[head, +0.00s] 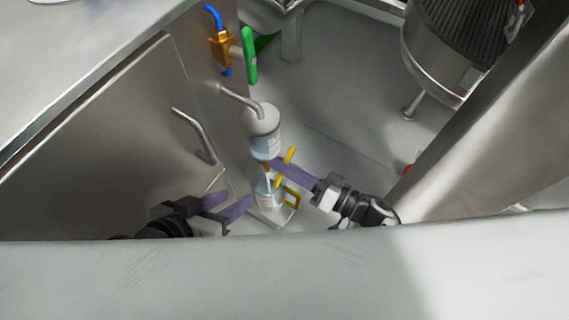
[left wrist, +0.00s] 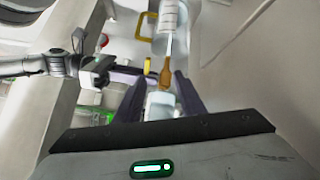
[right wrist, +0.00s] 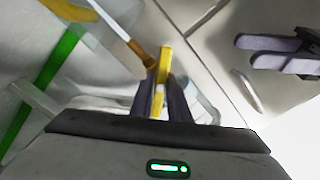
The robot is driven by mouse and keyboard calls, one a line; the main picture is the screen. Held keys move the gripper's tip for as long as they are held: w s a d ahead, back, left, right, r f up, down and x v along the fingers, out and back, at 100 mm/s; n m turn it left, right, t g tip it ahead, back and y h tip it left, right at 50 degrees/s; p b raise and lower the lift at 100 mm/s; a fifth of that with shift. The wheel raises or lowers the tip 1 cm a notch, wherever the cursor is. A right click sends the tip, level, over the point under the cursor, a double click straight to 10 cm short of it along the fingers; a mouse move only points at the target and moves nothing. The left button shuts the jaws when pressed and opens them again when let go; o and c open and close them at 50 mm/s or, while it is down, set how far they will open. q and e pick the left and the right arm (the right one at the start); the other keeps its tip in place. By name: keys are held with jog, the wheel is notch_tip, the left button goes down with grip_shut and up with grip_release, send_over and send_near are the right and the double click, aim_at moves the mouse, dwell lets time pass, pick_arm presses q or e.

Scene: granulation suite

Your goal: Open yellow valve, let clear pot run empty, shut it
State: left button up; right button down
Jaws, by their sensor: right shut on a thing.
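The clear pot (head: 264,122) stands above a brass valve body (head: 266,169), which also shows in the left wrist view (left wrist: 166,72). The valve's yellow handle (head: 290,155) sticks out beside it. My right gripper (head: 275,164) is shut on this handle, seen between its fingers in the right wrist view (right wrist: 161,75). Below the valve stands a labelled clear jar (head: 265,198) with a yellow loop handle (head: 292,197). My left gripper (head: 248,203) is open and empty, just left of the jar. The liquid level in the pot is not clear.
A green lever (head: 250,55) on an orange fitting (head: 221,47) sits above, at the cabinet's corner. A bent steel door handle (head: 194,136) is on the left cabinet. A steel vessel (head: 440,55) stands at the back right.

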jog(key=shift+n, duration=1.1)
jog(key=n, duration=0.2)
jog(key=shift+n+p, duration=0.3)
jog(key=shift+p, duration=0.1)
jog(key=shift+n, duration=1.1)
pick_arm(q)
jog(key=shift+s+a+f, duration=0.15)
jog(key=shift+a+f, duration=0.2)
jog(key=shift+f, duration=0.15)
pick_arm(e)
jog(key=shift+n, duration=1)
pick_arm(q)
jog(key=shift+r, duration=0.2)
pick_arm(e)
jog(key=shift+d, duration=0.1)
jog(key=c, duration=1.7)
grip_release()
pick_arm(q)
jog(key=shift+s+a+f+y+p, duration=0.15)
jog(key=shift+s+a+y+p, duration=0.3)
jog(key=shift+p, duration=0.7)
pick_arm(e)
jog(key=v, duration=1)
jog(key=shift+s+d, duration=0.1)
jog(key=shift+s, duration=0.05)
